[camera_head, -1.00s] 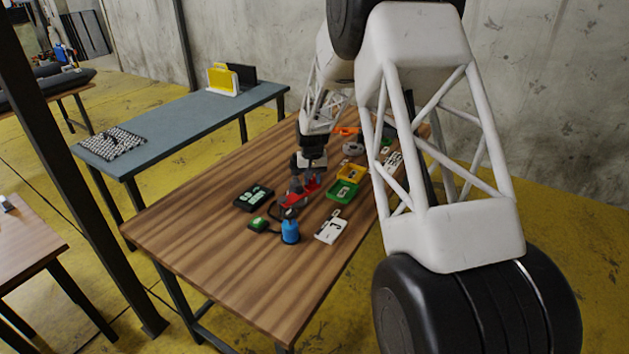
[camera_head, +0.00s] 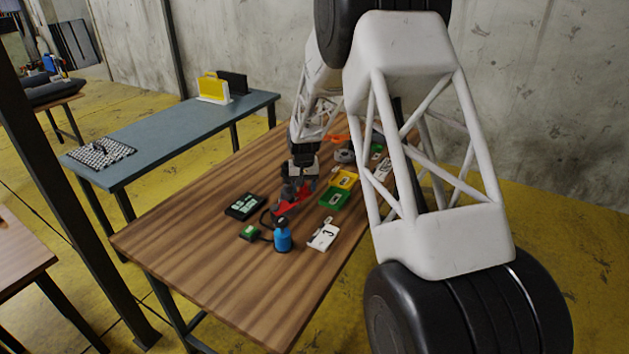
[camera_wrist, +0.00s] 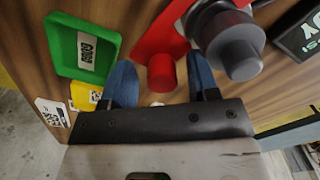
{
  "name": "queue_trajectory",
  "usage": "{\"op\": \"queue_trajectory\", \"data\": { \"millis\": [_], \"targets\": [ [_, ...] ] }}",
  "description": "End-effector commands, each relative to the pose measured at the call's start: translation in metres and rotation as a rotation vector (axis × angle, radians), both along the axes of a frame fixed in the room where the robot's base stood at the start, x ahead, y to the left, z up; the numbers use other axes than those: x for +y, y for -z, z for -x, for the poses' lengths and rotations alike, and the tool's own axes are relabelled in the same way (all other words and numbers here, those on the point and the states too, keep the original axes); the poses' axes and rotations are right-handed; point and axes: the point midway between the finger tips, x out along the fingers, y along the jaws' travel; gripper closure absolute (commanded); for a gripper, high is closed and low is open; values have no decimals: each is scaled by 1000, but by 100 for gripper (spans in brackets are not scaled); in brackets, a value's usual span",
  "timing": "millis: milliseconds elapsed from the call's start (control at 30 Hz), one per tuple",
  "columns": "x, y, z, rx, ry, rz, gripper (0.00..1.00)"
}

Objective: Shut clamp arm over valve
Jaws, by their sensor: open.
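The red clamp (camera_head: 284,209) stands on the wooden table (camera_head: 185,235), with dark parts around it. In the wrist view its red arm (camera_wrist: 156,38) ends in a red cylindrical knob (camera_wrist: 162,76). My gripper (camera_wrist: 161,72) is open, with one blue finger on each side of the knob; I cannot tell whether either finger touches it. A dark grey cylindrical part (camera_wrist: 234,50), perhaps the valve, is just right of the red arm. In the head view my gripper (camera_head: 300,185) is right above the clamp, and its fingertips are hard to make out.
A green tray (camera_wrist: 82,48) and a yellow one (camera_wrist: 84,96) lie left of the fingers in the wrist view. The table's front left is clear.

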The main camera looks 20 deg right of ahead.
Motion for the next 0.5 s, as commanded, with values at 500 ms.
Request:
{"op": "queue_trajectory", "data": {
  "millis": [500],
  "targets": [
    [-13,0,32,0,265,0,45]
  ]
}}
